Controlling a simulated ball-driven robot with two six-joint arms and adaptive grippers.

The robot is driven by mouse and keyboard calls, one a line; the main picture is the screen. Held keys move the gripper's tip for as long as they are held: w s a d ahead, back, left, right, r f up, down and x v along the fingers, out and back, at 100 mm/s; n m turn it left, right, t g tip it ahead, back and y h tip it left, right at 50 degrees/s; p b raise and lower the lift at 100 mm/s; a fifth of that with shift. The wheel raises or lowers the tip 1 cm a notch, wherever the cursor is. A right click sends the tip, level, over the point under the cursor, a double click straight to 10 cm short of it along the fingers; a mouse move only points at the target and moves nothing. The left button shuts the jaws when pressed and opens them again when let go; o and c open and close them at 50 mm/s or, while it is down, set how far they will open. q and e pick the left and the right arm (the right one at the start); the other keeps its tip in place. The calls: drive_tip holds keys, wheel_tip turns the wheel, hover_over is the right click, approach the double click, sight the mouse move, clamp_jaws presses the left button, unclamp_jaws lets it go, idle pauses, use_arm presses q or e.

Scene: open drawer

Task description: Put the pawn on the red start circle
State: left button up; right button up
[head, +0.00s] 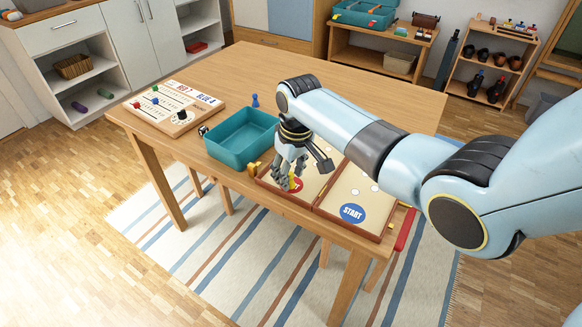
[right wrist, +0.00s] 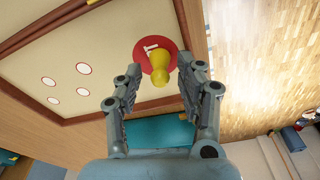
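A yellow pawn (right wrist: 160,72) shows on the red start circle (right wrist: 151,56) in the right wrist view, covering part of its lettering. In the head view the pawn (head: 298,184) and the red circle (head: 294,188) are partly hidden by my right gripper (head: 286,180). That gripper is over the near left part of the game board (head: 323,186). In the right wrist view its two fingers (right wrist: 158,72) are apart on either side of the pawn, with gaps visible, so it is open. My left gripper is not in view.
A teal bin (head: 240,139) stands left of the board. A blue pawn (head: 255,101) stands behind the bin. A scoring board (head: 174,107) with pegs lies farther left. A blue start circle (head: 352,213) is on the board's right half. The table's back is clear.

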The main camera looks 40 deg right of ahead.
wheel_tip(320, 180, up, 12)
drive_tip(key=s+p, duration=0.1)
drive_tip(key=p, duration=0.1)
drive_tip(key=shift+s, duration=0.2)
idle(0.4)
drive_tip(key=s+a+r+t+h, duration=0.1)
drive_tip(key=s+a+r, duration=0.1)
drive_tip(key=s, duration=1)
drive_tip(key=s+a+r+t, duration=0.1)
drive_tip(key=s+r, duration=0.1)
drive_tip(key=s, duration=1.1)
wheel_tip(320, 180, down, 31)
drive_tip(key=s+d+g+b, duration=0.1)
drive_tip(key=s+d+b, duration=0.1)
drive_tip(key=b, duration=0.3)
drive_tip(key=s+d+f+g+b, duration=0.1)
drive_tip(key=s+f+b, duration=0.2)
drive_tip(key=s+f, duration=1.5)
drive_tip(key=shift+s+f+m, duration=0.15)
drive_tip(key=shift+f+m, duration=0.15)
drive_tip(key=shift+f, duration=0.2)
